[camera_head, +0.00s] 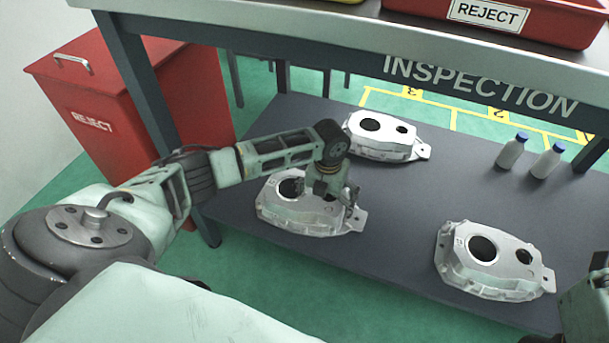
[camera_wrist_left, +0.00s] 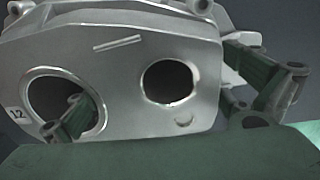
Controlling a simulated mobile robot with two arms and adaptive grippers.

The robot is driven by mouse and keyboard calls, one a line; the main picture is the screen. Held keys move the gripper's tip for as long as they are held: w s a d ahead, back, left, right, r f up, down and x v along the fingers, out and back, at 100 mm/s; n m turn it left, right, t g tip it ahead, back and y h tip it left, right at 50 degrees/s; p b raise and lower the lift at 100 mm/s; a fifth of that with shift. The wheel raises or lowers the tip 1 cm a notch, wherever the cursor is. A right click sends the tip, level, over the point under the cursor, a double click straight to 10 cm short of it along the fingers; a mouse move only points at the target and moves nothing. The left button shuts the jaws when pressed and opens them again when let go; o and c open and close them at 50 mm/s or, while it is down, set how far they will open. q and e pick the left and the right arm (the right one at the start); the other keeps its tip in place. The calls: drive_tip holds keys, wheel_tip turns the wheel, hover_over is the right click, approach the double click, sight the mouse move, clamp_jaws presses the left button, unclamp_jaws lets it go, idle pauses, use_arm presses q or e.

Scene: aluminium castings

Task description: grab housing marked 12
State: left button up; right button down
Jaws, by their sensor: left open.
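The housing marked 12 (camera_wrist_left: 122,80) fills the left wrist view. Its 12 label (camera_wrist_left: 18,114) sits at the left, beside the large round hole. In the head view this housing (camera_head: 290,218) lies on the grey shelf, left of the middle, under my left gripper (camera_head: 335,193). My left gripper is open. In the left wrist view one finger (camera_wrist_left: 72,118) overlaps the large hole and the other (camera_wrist_left: 272,85) is past the housing's right side. I cannot tell whether either finger touches it.
Two similar housings lie on the shelf, one behind (camera_head: 380,150) and one at the right (camera_head: 462,272). Two white bottles with blue caps (camera_head: 512,152) (camera_head: 548,160) stand at the right rear. An upper tabletop (camera_head: 300,28) overhangs the shelf. A red reject bin (camera_head: 95,95) stands left.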

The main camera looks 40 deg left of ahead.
use_arm(q)
drive_tip(key=shift+f, duration=0.25)
drive_tip(key=shift+c, duration=0.4)
drive_tip(key=c, duration=1.5)
drive_tip(key=shift+w+r, duration=0.1)
drive_tip(key=shift+c, duration=0.5)
drive_tip(key=shift+r, duration=0.1)
